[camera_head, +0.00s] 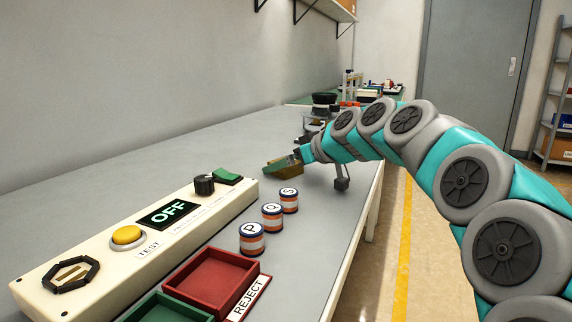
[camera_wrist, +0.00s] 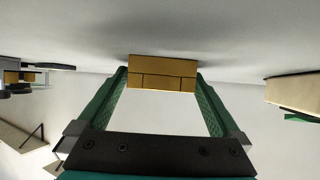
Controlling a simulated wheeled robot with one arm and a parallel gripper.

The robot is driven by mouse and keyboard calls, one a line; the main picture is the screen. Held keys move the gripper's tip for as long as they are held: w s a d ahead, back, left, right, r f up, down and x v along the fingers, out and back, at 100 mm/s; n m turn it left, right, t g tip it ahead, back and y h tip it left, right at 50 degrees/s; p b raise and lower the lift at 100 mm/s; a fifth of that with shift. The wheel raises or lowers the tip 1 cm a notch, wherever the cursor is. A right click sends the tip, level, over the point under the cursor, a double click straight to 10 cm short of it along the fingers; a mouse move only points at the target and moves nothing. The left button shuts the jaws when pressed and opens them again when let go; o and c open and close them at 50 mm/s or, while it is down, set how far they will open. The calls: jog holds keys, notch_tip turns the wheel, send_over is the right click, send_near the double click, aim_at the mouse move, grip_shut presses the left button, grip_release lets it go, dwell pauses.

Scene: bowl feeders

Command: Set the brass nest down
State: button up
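The brass nest (camera_wrist: 162,73) is a yellow-brown block with dark seam lines. In the wrist view it sits between the green fingertips, which meet its left and right sides. My gripper (camera_wrist: 162,80) is shut on it. In the head view my gripper (camera_head: 287,163) is low over the grey bench, beyond the striped cylinders; the brass nest (camera_head: 286,172) shows only as a small brownish patch there, partly covered by a green finger. A dark shadow lies on the bench beside the nest in the wrist view. I cannot tell whether its underside touches the bench.
A white console (camera_head: 150,235) with an OFF display, yellow button and hexagonal socket runs along the left. Three striped cylinders marked P (camera_head: 252,238), Q (camera_head: 272,216) and S (camera_head: 289,200) stand beside it. A red REJECT tray (camera_head: 190,262) is in front. Dark equipment stands farther back.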

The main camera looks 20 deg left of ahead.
jog(key=shift+r, duration=0.2)
jog(key=v, duration=1.2)
jog(key=shift+f, duration=0.1)
jog(key=shift+d, duration=0.1)
